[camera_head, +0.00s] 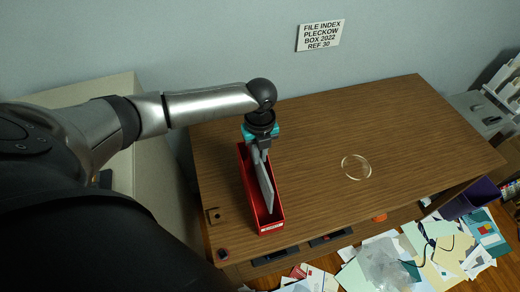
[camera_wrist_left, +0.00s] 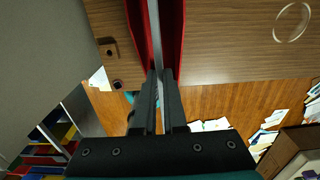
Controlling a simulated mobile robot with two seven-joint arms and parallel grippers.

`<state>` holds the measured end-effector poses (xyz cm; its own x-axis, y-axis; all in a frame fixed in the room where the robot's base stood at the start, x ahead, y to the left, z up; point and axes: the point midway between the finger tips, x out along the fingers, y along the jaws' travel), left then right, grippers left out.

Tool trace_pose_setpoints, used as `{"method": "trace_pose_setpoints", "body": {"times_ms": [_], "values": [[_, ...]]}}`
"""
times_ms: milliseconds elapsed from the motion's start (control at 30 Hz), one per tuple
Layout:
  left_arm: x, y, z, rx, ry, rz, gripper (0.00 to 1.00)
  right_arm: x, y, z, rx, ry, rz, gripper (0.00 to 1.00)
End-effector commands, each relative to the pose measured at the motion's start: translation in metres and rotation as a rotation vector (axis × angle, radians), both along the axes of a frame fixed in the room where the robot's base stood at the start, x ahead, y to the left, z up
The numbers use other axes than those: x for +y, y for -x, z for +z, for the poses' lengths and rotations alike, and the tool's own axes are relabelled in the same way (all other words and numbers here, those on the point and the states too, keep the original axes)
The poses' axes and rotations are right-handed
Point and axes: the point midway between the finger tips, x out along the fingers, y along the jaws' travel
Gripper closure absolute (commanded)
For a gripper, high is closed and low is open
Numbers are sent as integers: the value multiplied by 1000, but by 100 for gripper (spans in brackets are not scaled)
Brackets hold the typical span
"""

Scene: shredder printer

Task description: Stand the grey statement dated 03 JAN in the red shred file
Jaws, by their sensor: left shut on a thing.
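The red shred file (camera_head: 270,222) is a long narrow open box on the wooden desk, below my left gripper. My left gripper (camera_head: 260,150) points down over it and is shut on a thin grey sheet (camera_head: 265,187), the statement. The sheet stands on edge, slightly tilted, with its lower part between the file's walls. Whether it touches the bottom is hidden. In the left wrist view the gripper fingers (camera_wrist_left: 160,90) pinch the grey sheet (camera_wrist_left: 154,35) between the red walls (camera_wrist_left: 174,45). The date on the sheet cannot be read. My right gripper is not in view.
A clear ring-shaped object (camera_head: 356,167) lies on the desk (camera_head: 400,120) to the right, with bare desk around it. A small wooden block (camera_head: 214,215) is near the left front edge. Papers (camera_head: 440,255) litter the floor in front.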

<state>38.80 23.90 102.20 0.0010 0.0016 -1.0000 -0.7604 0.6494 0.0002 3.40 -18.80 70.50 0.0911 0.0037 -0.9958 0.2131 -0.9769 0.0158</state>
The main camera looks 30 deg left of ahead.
Motion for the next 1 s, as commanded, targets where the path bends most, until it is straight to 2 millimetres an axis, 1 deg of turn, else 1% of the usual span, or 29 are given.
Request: {"method": "trace_pose_setpoints", "body": {"times_ms": [33,1000], "values": [[0,0,-8,1,0,0,100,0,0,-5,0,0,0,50],[-1,0,-95,0,0,0,100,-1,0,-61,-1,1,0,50]]}}
